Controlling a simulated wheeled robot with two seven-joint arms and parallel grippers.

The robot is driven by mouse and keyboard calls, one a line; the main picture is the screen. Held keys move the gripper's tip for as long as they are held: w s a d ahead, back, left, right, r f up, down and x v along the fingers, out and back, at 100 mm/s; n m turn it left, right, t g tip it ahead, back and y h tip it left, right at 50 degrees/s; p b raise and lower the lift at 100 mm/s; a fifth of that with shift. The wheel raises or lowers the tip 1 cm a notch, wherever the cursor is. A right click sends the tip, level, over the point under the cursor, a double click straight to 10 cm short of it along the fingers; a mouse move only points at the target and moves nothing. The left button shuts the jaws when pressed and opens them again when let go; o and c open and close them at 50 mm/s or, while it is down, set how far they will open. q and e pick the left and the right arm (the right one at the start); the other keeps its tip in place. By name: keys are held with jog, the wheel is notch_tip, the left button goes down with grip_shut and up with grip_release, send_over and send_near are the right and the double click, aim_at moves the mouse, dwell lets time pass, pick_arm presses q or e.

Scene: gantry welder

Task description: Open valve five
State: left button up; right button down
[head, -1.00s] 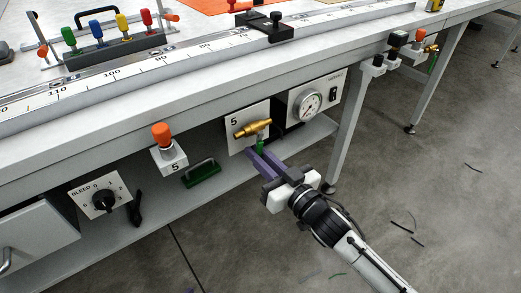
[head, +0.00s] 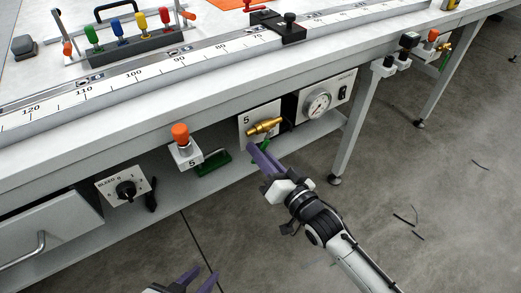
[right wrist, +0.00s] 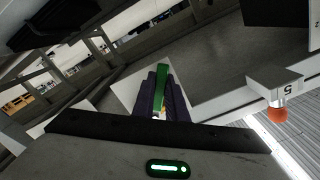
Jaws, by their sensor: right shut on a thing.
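Valve five is a brass valve (head: 264,126) on a white plate marked 5 (head: 246,119), below the bench top. Its green lever (right wrist: 162,75) shows between the purple fingers in the right wrist view; in the head view the fingers mostly hide it. My right gripper (head: 257,153) is just below the valve and is shut on the green lever. My left gripper (head: 197,277) is at the bottom edge of the head view, its two fingers apart and nothing seen between them.
An orange-topped button on a block marked 5 (head: 180,134) sits left of the valve and shows in the right wrist view (right wrist: 278,113). A pressure gauge (head: 318,104) is to the right. A bleed dial (head: 126,189) and table leg (head: 352,145) flank this area.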

jog(key=c, duration=1.8)
grip_release()
jog(key=shift+o, duration=0.2)
jog(key=shift+d, duration=0.1)
jog(key=p+v, duration=0.1)
jog(key=v, duration=0.9)
jog(key=shift+s, duration=0.1)
jog(key=shift+c, duration=0.4)
